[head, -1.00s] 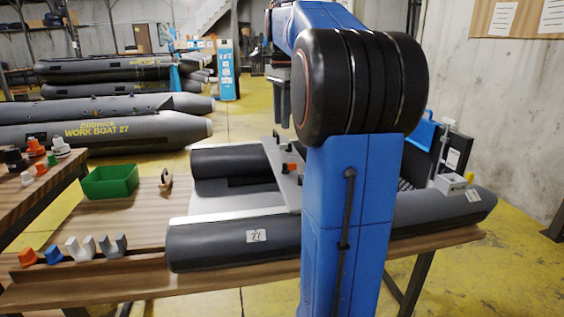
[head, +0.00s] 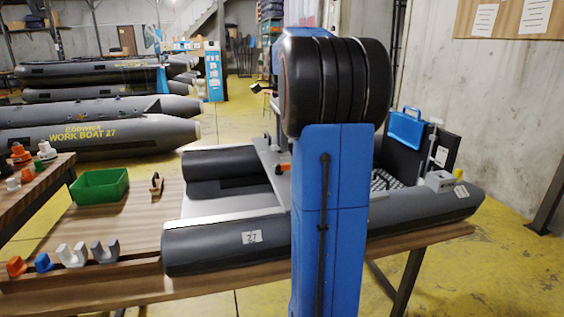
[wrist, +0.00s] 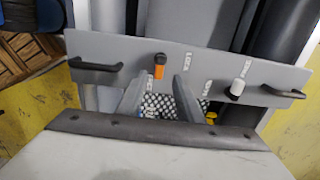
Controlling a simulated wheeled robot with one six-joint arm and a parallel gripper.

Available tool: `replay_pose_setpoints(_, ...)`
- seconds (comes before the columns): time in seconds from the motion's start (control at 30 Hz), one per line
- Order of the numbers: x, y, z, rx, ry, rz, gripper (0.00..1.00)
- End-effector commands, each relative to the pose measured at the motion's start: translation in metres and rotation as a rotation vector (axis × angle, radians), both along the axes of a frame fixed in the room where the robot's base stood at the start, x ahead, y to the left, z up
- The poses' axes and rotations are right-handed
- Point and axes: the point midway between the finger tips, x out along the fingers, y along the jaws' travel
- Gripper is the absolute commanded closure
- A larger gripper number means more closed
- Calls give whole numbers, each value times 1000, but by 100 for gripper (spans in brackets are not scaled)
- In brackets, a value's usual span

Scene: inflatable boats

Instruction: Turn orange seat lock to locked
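The orange seat lock (wrist: 159,71) sits on the grey seat board (wrist: 110,48) in the wrist view. It has a black end at the top and an orange part below, roughly upright in the picture. It also shows as a small orange spot in the head view (head: 283,168), just left of my arm. My gripper (wrist: 162,80) is open. Its two grey fingers point toward the board, one on each side of the lock's line, with nothing held. Contact with the lock cannot be told. In the head view my arm hides most of the gripper.
A second lock, white and black (wrist: 236,90), is to the right on the board. Black handles (wrist: 95,66) are near both board ends. Small white labels lie between the locks. The grey boat (head: 225,245) rests on a wooden table beside a green bin (head: 100,186).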

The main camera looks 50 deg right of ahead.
Motion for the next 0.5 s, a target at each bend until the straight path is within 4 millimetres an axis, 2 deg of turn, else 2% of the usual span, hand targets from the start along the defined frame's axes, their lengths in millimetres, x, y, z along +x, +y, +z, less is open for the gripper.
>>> replay_pose_setpoints(0.1,-1,1,-22,2,3,0,67)
replay_pose_setpoints(0.3,0,0,-53,2,3,0,67)
replay_pose_setpoints(0.5,0,0,-71,1,2,0,67)
